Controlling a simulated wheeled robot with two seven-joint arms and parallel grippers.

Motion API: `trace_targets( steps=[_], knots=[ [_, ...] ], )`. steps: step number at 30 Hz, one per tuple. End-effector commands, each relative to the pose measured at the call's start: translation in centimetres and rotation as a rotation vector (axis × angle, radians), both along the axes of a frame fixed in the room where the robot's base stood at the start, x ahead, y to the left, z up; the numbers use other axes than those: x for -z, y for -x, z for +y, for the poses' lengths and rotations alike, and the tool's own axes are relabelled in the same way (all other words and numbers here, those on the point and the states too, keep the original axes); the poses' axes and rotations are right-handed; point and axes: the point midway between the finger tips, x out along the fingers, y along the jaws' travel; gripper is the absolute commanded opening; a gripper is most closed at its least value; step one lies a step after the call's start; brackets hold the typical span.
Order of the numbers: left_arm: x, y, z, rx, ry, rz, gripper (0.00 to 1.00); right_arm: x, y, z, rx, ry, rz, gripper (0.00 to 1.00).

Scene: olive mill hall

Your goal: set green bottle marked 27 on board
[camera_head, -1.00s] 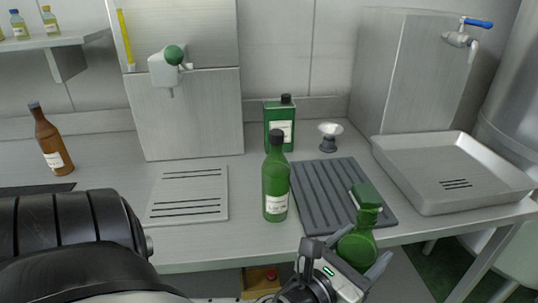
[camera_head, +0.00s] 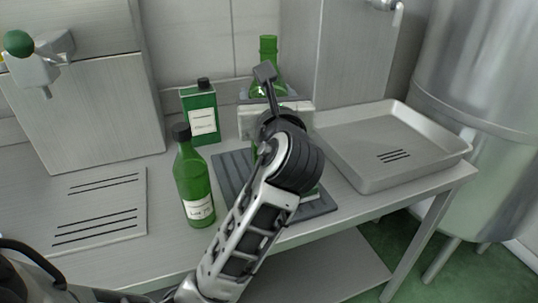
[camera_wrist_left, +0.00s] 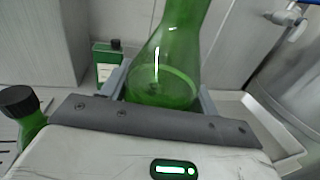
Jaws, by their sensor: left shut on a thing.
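A green glass bottle (camera_head: 268,50) is held up in my left gripper (camera_head: 268,93), above the far part of the dark ribbed board (camera_head: 231,165). In the left wrist view the bottle (camera_wrist_left: 172,72) stands between the two fingers, nearly upright; no label or number on it can be read. My left arm hides much of the board. My right gripper is not in view.
A square green tin (camera_head: 200,112) stands behind the board's left side. A steel tray (camera_head: 368,181) is to the right. A slotted plate (camera_head: 100,208) lies left.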

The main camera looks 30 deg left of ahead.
Motion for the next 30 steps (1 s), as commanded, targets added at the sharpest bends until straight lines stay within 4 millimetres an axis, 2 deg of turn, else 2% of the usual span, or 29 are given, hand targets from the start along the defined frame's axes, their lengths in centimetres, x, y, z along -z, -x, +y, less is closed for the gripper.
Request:
trace_targets(
  steps=[11, 15, 18, 25, 30],
  knots=[
    [3.6, -5.2, 6.9, -0.005, -0.004, -0.001, 0.18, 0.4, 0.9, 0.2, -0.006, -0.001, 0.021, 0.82],
    [6.6, -6.5, 8.5, -0.003, -0.002, 0.0, 0.18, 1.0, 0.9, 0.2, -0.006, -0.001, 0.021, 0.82],
    [7.8, -7.2, 9.4, -0.002, -0.001, -0.002, 0.18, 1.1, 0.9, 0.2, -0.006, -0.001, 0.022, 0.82],
    [9.2, -7.9, 10.3, -0.002, -0.004, -0.003, 0.18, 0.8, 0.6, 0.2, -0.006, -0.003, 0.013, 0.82],
    [11.7, -8.1, 10.5, 0.001, -0.001, -0.002, 0.18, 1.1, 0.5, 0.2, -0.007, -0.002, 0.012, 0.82]
  ],
)
